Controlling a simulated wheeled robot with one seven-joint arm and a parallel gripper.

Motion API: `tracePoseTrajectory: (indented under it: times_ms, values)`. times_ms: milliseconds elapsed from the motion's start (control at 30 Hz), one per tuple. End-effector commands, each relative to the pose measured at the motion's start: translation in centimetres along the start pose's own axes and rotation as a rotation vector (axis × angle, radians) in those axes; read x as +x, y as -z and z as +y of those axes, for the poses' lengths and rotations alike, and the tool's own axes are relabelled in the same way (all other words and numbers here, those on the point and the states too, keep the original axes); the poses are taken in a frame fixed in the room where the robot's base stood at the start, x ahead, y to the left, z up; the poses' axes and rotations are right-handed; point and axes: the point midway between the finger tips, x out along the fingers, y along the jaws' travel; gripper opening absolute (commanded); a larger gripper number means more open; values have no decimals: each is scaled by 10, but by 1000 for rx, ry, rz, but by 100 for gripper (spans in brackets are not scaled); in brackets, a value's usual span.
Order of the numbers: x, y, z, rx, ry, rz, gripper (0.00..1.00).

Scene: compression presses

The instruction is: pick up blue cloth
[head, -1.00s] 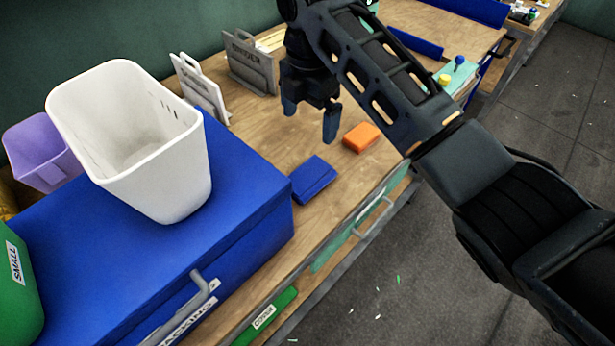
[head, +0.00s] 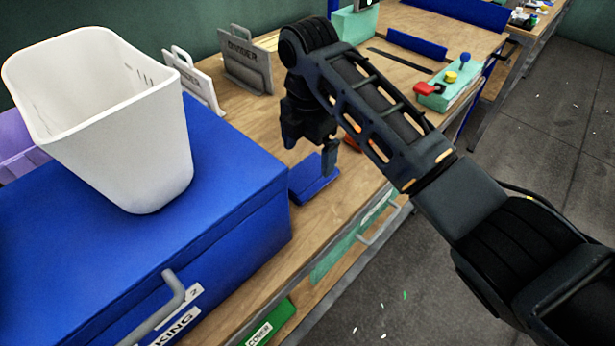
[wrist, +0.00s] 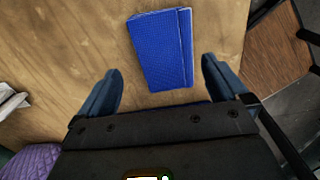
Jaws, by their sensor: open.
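The blue cloth (head: 313,180) is a flat, folded rectangle on the wooden table, beside the blue box. In the wrist view the cloth (wrist: 162,50) lies ahead of my gripper (wrist: 163,82), roughly between the lines of its two fingers, with bare wood around it. My gripper (head: 308,160) is open and empty. In the head view it hangs just above the cloth and hides part of it. I cannot tell the exact gap between the fingertips and the cloth.
A large blue box (head: 240,215) with a white bin (head: 110,130) on it stands left of the cloth. An orange block (head: 351,144) is partly hidden behind my arm. Dividers (head: 247,62) stand at the back. The table's front edge is close to the cloth.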

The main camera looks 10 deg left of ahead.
Motion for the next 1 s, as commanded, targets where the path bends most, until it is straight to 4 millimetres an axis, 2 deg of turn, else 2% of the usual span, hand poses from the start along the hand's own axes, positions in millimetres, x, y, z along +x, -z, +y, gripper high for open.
tracePoseTrajectory:
  times_ms: [333,667,1000]
  values:
    - [44,3,-5,0,2,1,100]
    - [51,2,-5,-1,-1,0,100]
    - [51,3,-5,0,-1,0,67]
